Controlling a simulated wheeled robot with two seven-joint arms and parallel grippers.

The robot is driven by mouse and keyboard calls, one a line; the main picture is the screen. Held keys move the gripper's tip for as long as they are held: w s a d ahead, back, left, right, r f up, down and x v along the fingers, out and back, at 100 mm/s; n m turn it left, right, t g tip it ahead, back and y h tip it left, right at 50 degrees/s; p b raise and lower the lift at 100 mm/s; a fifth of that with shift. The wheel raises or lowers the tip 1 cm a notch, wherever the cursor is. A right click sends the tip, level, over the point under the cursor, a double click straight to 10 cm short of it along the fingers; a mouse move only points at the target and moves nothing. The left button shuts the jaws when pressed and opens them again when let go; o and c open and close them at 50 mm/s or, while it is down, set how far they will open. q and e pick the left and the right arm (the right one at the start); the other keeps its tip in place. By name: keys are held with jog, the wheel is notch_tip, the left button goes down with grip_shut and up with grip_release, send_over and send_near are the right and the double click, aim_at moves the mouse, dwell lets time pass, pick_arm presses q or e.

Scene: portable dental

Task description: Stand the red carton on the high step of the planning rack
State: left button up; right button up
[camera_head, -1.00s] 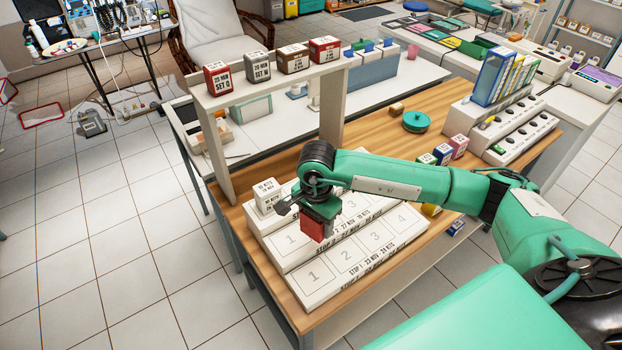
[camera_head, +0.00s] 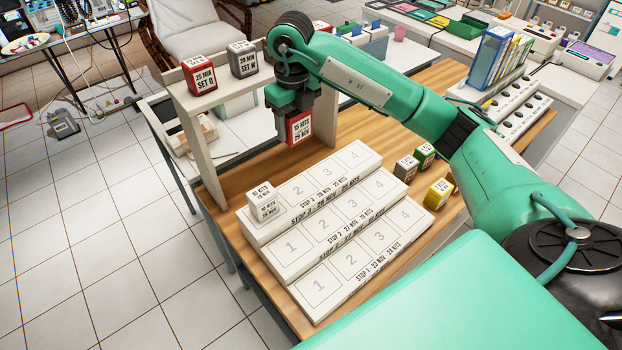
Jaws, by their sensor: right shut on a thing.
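The red carton (camera_head: 299,128) has a white label on its front and hangs upright in my right gripper (camera_head: 293,106), which is shut on it. It is in the air behind the planning rack's high step. The planning rack (camera_head: 325,232) is white with three steps. Its high step, marked STOP 3 (camera_head: 338,181), is the rearmost. A white carton (camera_head: 264,204) stands at the left end of the high step. The spaces numbered 2, 3 and 4 there are empty. The two lower steps are bare. My left gripper is not in view.
A raised shelf (camera_head: 222,97) behind the rack carries a red box (camera_head: 199,75) and a grey box (camera_head: 242,59); my arm hides others. Grey (camera_head: 405,169), green (camera_head: 424,155) and yellow (camera_head: 438,194) cartons stand right of the rack. Bare wood lies behind the high step.

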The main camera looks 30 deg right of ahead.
jog(key=shift+w+r, duration=0.1)
jog(key=shift+r, duration=0.05)
jog(key=shift+m, duration=0.3)
jog(key=p, duration=0.4)
send_over(298, 191)
notch_tip(298, 191, down, 16)
jog(key=shift+r, duration=0.2)
notch_tip(298, 191, down, 4)
jog(key=shift+p, duration=0.65)
jog(key=shift+f, duration=0.25)
jog(key=o, duration=1)
jog(key=shift+r, duration=0.1)
